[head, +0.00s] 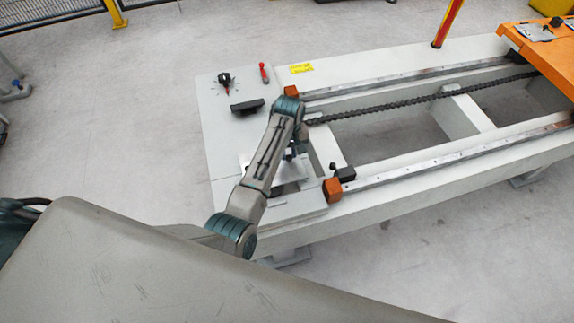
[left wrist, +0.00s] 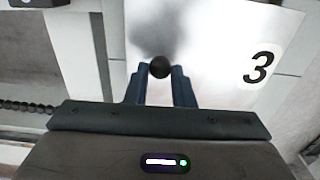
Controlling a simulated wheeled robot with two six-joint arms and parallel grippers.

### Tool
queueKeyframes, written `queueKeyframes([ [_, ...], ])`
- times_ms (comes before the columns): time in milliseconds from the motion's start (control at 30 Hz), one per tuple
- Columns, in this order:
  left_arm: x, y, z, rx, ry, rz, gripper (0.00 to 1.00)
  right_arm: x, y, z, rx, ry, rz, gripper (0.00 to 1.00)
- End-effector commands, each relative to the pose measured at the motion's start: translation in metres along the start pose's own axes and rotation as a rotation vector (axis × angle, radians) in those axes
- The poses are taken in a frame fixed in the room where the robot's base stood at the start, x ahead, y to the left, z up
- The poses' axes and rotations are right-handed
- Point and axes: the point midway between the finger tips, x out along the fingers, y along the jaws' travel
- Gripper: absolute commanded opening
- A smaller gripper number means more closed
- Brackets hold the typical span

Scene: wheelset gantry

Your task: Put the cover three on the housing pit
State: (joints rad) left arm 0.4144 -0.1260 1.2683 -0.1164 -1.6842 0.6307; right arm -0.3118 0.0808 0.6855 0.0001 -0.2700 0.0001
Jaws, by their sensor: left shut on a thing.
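Cover three (left wrist: 225,50) is a pale metal plate with a black "3" on it, in the left wrist view. It also shows in the head view (head: 291,172), partly behind my left arm. My left gripper (left wrist: 160,73) is shut on the round black knob of the cover, with one blue finger on each side. In the head view my left gripper (head: 291,152) is mostly hidden by its own arm, above the near-left end of the gantry. The housing pit is not clearly seen; the arm and cover hide that area. My right gripper is not in view.
The white gantry frame (head: 372,211) has two rails, a chain (head: 420,100) and orange end blocks (head: 333,190). A black block (head: 247,107), a black knob (head: 224,78) and a red-handled tool (head: 264,72) are on the left deck. An orange carriage (head: 545,50) stands far right.

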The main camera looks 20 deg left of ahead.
Motion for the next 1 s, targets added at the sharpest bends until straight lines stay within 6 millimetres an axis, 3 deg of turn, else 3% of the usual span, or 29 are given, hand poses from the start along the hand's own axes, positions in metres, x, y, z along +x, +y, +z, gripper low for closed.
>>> queueKeyframes([
  [100, 0.0, -0.009, 0.023, 0.001, -0.002, 0.001, 0.0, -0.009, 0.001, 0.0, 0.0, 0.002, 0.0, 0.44],
  [200, 0.001, -0.013, 0.033, 0.001, -0.001, 0.001, 0.0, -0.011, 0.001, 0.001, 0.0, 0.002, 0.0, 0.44],
  [333, 0.008, -0.015, 0.037, 0.001, -0.002, -0.001, 0.0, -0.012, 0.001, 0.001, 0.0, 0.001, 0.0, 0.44],
  [533, 0.034, -0.015, 0.037, 0.0, -0.002, -0.001, 0.0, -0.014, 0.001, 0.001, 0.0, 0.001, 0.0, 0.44],
  [767, 0.039, -0.016, 0.037, 0.0, -0.001, -0.001, 0.0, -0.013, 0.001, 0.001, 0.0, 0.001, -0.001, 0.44],
  [800, 0.04, -0.016, 0.037, 0.0, -0.002, -0.001, 0.24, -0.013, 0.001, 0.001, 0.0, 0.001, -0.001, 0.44],
  [900, 0.04, -0.016, 0.037, 0.0, -0.002, -0.001, 0.43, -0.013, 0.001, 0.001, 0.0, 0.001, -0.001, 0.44],
  [1000, 0.04, -0.016, 0.037, 0.0, -0.002, -0.001, 0.44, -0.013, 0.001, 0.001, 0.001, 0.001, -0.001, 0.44],
])
